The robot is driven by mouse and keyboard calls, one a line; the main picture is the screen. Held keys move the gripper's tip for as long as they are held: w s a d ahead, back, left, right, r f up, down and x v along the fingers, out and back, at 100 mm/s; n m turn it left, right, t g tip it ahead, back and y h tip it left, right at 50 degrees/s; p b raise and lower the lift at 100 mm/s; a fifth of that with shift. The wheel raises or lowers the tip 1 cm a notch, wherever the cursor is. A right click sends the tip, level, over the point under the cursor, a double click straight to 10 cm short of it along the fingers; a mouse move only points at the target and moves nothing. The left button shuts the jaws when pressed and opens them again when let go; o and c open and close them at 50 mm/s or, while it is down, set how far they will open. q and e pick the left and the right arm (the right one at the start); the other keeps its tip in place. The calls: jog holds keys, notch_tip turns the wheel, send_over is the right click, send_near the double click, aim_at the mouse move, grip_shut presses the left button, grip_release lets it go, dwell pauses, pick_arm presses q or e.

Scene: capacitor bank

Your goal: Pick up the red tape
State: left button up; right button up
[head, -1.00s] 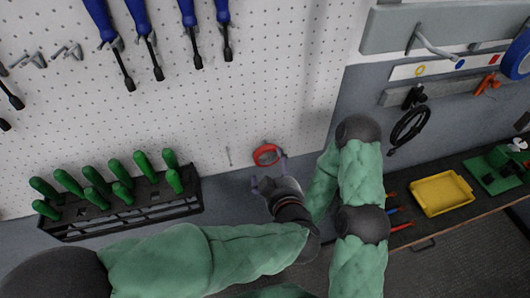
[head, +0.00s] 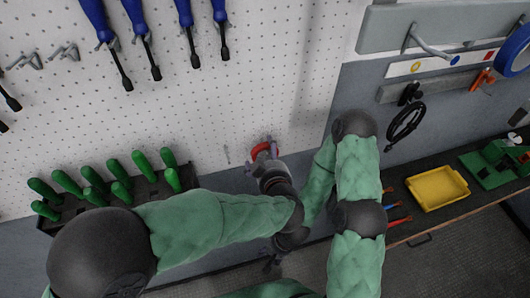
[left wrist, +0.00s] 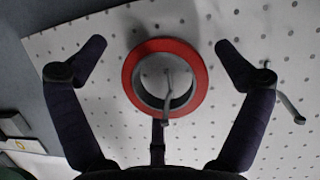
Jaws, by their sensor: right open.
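The red tape (head: 265,147) is a ring hanging on a metal hook on the white pegboard, low and near the middle of the head view. In the left wrist view the red tape (left wrist: 203,82) shows face on, with the hook through its hole. My left gripper (head: 260,155) is at the roll, partly covering it. In the left wrist view my left gripper (left wrist: 160,48) is open, one finger on each side of the tape with gaps between. My right gripper (head: 271,266) hangs low beneath the left forearm, small and dark, away from the tape.
A black rack (head: 150,190) of green-handled tools is left of the tape. Blue-handled screwdrivers (head: 143,45) hang above. At right are a blue tape roll (head: 514,52), a black cable coil (head: 406,122) and a yellow tray (head: 437,188) on a bench. The pegboard around the tape is mostly clear.

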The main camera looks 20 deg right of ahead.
pick_arm(q)
jog(key=c, duration=0.8)
jog(key=shift+f, duration=0.1)
